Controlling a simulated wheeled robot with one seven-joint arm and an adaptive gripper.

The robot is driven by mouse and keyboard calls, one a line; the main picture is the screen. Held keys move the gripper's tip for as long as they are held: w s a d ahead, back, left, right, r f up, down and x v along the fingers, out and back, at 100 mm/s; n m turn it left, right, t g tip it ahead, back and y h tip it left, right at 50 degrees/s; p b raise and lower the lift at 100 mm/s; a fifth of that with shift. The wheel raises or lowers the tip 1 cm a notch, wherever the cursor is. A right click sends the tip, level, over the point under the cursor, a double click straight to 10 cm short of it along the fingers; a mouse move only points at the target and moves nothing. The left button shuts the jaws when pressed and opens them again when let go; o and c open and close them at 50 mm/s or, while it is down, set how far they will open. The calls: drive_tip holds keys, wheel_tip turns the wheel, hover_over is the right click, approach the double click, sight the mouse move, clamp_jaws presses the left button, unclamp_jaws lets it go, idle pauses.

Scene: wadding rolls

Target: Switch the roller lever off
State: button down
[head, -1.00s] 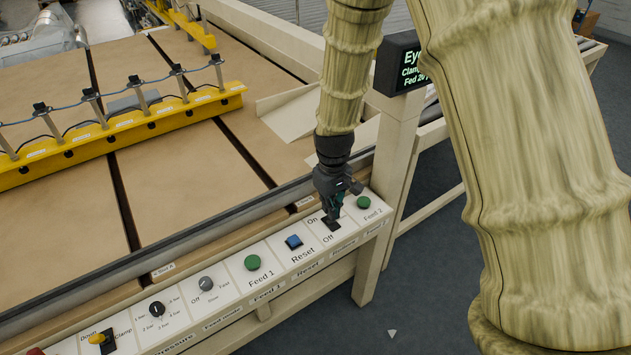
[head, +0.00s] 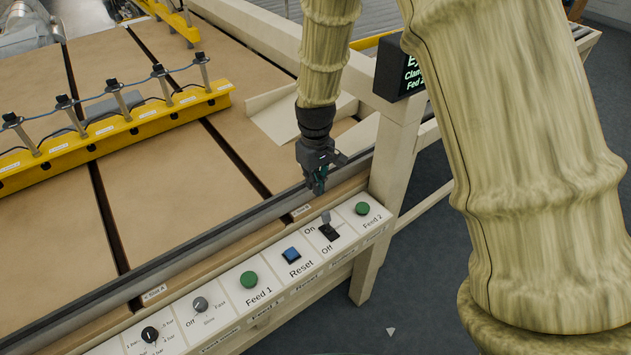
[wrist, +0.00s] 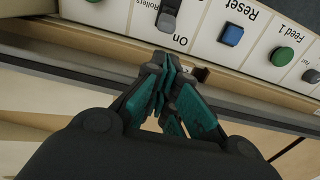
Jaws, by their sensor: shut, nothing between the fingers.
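The roller lever (head: 325,218) has a grey handle on a black base. It sits on the white control panel between the blue Reset button and the green Feed 2 button. Its handle shows at the On end of the base, away from the Off label; its exact tilt is hard to judge. In the wrist view the lever (wrist: 166,18) is at the top, beside the words Rollers and On. My gripper (head: 319,189) is shut and empty, above and behind the panel on the On side, apart from the lever. Its fingers (wrist: 163,75) point toward the panel edge in the wrist view.
The Reset button (head: 291,256), Feed 1 button (head: 249,280) and Feed 2 button (head: 362,208) flank the lever. A dark rail (head: 215,238) runs behind the panel. A post with a display (head: 402,70) stands to the right. Yellow clamp bars (head: 120,128) cross the brown boards.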

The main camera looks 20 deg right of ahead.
sight(327, 222)
drive_tip(key=shift+s+f+p, duration=0.15)
drive_tip(key=shift+f+p, duration=0.3)
drive_tip(key=shift+f, duration=1.4)
drive_tip(key=shift+s+f+p, duration=0.15)
drive_tip(key=shift+f+p, duration=0.3)
drive_tip(key=shift+f, duration=1.35)
